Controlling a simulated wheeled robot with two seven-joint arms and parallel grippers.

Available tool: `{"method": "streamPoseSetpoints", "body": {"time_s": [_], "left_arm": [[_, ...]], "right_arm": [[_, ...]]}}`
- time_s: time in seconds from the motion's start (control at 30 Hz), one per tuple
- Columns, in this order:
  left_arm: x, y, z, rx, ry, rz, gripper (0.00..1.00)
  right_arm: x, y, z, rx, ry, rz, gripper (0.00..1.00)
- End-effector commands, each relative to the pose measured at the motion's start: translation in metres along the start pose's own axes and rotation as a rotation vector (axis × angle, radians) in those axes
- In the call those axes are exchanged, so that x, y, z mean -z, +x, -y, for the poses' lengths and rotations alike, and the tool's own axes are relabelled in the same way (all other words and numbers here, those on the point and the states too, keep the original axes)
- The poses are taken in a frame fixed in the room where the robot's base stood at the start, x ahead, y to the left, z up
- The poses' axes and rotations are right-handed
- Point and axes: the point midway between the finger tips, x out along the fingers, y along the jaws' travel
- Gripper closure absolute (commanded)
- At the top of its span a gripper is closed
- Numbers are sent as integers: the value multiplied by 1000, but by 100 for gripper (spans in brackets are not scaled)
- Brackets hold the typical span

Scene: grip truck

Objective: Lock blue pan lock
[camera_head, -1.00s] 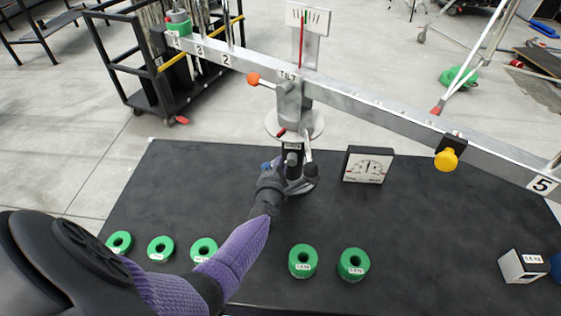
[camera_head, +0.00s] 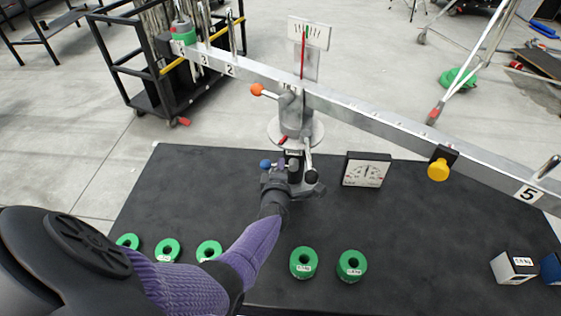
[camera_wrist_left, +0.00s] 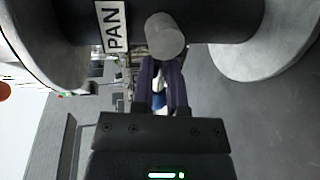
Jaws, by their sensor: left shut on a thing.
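The blue pan lock (camera_head: 265,163) shows as a small blue knob low on the grey stand's post, just left of my gripper's tip. My left gripper (camera_head: 279,172) reaches it from the front and is shut on the lock; the fingers hide the lever part. In the left wrist view the two dark fingers (camera_wrist_left: 163,88) are close together under a round grey stub (camera_wrist_left: 165,36), with a bit of blue and white between them. The PAN label (camera_wrist_left: 113,27) is beside the stub. My right gripper is not in view.
A dial box (camera_head: 366,170) stands right of the post. Several green rings (camera_head: 303,262) line the black table's front.

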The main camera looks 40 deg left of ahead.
Motion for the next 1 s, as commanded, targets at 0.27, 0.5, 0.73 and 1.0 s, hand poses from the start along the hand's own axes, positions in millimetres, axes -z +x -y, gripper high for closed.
{"method": "streamPoseSetpoints", "body": {"time_s": [0.27,0.5,0.73,1.0], "left_arm": [[0,0,0,1,4,0,100],[0,0,0,0,3,0,48],[0,-2,-1,0,2,0,48],[0,-56,-6,0,1,1,48]], "right_arm": [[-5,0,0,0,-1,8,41],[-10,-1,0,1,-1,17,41],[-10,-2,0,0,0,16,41],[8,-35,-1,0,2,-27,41]]}}
